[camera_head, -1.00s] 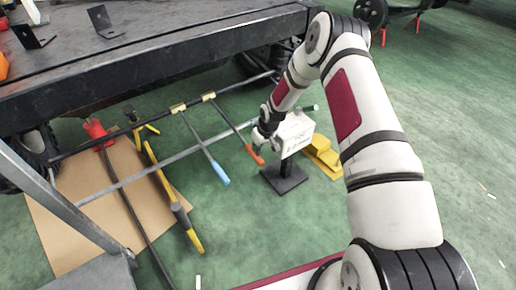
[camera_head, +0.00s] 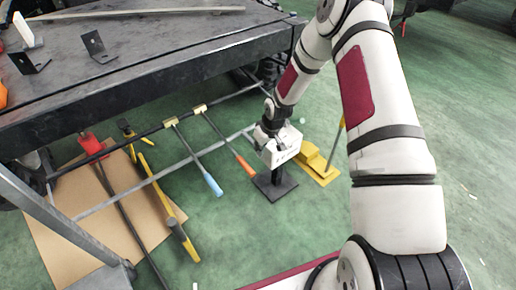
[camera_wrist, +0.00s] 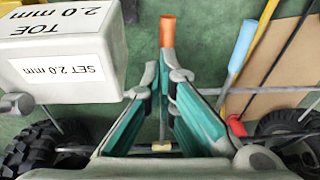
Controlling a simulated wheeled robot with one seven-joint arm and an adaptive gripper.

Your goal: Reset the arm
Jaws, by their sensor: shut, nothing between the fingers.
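My arm reaches down from the right in the head view. My gripper (camera_head: 266,141) is low, in front of the left part of a white box (camera_head: 287,147) on a black stand (camera_head: 274,184). In the wrist view, the two teal-lined fingers come together at their tips (camera_wrist: 164,82) with nothing held between them. The white box (camera_wrist: 62,55) fills the upper left there, with labels reading "TOE 2.0 mm" and "SET 2.0 mm". I cannot tell whether the gripper touches the box.
A dark chassis (camera_head: 150,70) stands at the upper left. Rods with a blue handle (camera_head: 212,184) and an orange handle (camera_head: 245,166) reach out from it. A brown sheet (camera_head: 62,235) and yellow-black bar (camera_head: 168,208) lie left.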

